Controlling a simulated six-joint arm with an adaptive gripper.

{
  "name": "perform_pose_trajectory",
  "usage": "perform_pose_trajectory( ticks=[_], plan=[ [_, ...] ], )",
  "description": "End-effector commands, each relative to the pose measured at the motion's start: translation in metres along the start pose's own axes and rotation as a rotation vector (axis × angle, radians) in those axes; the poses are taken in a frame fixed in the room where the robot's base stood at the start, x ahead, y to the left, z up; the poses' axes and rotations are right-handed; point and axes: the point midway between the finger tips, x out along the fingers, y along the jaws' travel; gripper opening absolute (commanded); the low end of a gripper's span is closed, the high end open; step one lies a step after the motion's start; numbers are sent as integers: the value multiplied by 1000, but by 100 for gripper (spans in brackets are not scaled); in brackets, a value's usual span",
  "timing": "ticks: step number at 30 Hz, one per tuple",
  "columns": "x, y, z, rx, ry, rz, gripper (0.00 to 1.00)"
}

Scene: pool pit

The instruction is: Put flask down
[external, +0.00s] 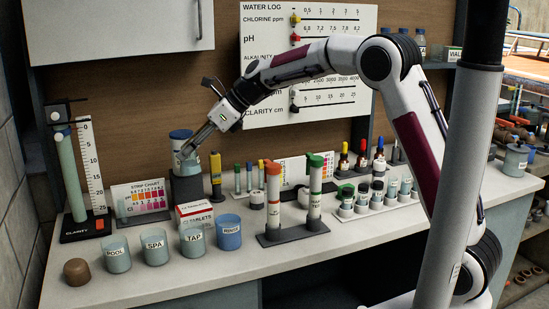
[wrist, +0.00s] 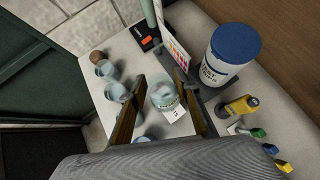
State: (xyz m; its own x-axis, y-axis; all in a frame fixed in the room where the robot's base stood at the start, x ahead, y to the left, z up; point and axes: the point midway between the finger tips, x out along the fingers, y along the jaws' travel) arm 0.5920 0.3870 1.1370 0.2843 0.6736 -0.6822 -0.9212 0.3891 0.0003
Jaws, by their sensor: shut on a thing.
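My gripper (external: 189,149) reaches down from the upper right, above the left part of the counter. In the wrist view its two fingers (wrist: 162,98) stand on either side of a clear, pale blue-grey flask (wrist: 162,92), and they are shut on it. The flask appears held above the counter, over the white tablets box (external: 193,213). In the external view the flask is hard to separate from the large blue-lidded jar (external: 186,186) behind the fingertips. Whether the flask contains anything is unclear.
Labelled cups (external: 154,246) and a brown stopper (external: 77,271) line the front left. A clarity tube stand (external: 84,228), a strip chart (external: 142,198) and a yellow bottle (external: 216,175) surround the jar. Test tubes (external: 273,200) and a vial rack (external: 378,198) stand rightward. Bare counter lies in front.

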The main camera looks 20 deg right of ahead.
Motion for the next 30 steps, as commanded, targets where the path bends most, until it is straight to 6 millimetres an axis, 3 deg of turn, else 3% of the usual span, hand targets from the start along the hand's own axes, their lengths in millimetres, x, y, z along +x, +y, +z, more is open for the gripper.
perform_pose_trajectory(
  ticks=[14,30],
  plan=[
    [3,3,0,-5,0,6,9],
    [42,3,-42,-4,1,6,9]
  ],
)
